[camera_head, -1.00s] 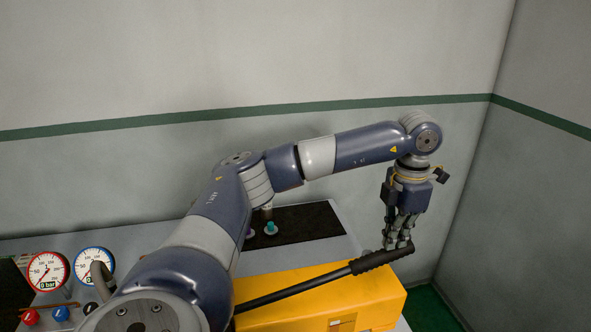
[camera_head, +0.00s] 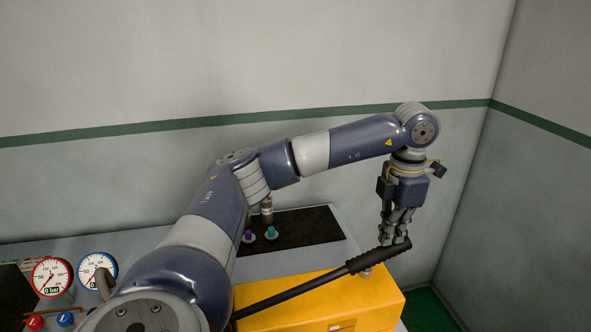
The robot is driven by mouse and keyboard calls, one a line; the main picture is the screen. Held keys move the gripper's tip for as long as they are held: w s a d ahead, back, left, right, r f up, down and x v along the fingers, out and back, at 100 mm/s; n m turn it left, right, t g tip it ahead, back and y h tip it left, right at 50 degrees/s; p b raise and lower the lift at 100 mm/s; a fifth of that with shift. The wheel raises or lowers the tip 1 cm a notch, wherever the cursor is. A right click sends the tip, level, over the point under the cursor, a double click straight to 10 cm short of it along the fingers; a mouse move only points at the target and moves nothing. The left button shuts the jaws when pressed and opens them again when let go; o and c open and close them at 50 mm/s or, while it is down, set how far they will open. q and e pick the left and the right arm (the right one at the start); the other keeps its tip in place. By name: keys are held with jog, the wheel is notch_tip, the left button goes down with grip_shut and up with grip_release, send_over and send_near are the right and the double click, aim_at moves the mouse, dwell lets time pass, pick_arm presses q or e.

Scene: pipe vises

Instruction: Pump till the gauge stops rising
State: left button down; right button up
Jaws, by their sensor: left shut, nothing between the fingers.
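The pump is a yellow box (camera_head: 335,302) at the lower right of the bench, with a long black lever (camera_head: 290,293) rising to the right to a ribbed grip. My left gripper (camera_head: 394,242) points down at the outer end of the grip. Its fingers are shut with nothing between them; they look in contact with the grip's end or right behind it. The red-rimmed gauge (camera_head: 51,278) at the lower left reads 0 bar. The blue-rimmed gauge (camera_head: 98,271) is beside it, its readout partly hidden by a grey pipe. My right gripper is out of view.
A black mat (camera_head: 310,226) lies at the back of the bench, with a purple knob (camera_head: 248,236) and a teal knob (camera_head: 271,233) near its left end. A red knob (camera_head: 36,322) and a blue knob (camera_head: 65,319) sit below the gauges. My left arm crosses the middle.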

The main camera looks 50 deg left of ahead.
aim_at(393, 252)
pick_arm(q)
jog(key=shift+w+d+f+b, duration=0.1)
jog(key=shift+w+f+b, duration=0.1)
jog(key=shift+f+b, duration=0.5)
jog(key=shift+w+d+f+b, duration=0.1)
jog(key=shift+w+f+b, duration=0.2)
jog(key=shift+f, duration=0.85)
jog(key=shift+w+d+f+b, duration=0.15)
jog(key=shift+f+b, duration=0.4)
jog(key=shift+f, duration=0.35)
jog(key=shift+s, duration=0.15)
jog(key=shift+f, duration=0.1)
jog(key=shift+w+d+f+b, duration=0.1)
jog(key=shift+w+f+b, duration=0.1)
jog(key=shift+f+b, duration=0.45)
jog(key=shift+w+a+f+b, duration=0.1)
jog(key=shift+w+f+b, duration=0.2)
jog(key=shift+f, duration=0.6)
jog(key=shift+w+d+f+b, duration=0.1)
jog(key=shift+f+b, duration=0.45)
jog(key=shift+f, duration=0.2)
jog(key=shift+s, duration=0.15)
jog(key=shift+w+d+f+b, duration=0.1)
jog(key=shift+w+f+b, duration=0.1)
jog(key=shift+f+b, duration=0.8)
jog(key=shift+w+d+f+b, duration=0.15)
jog(key=shift+f+b, duration=0.45)
jog(key=shift+f, duration=0.75)
jog(key=shift+s, duration=0.1)
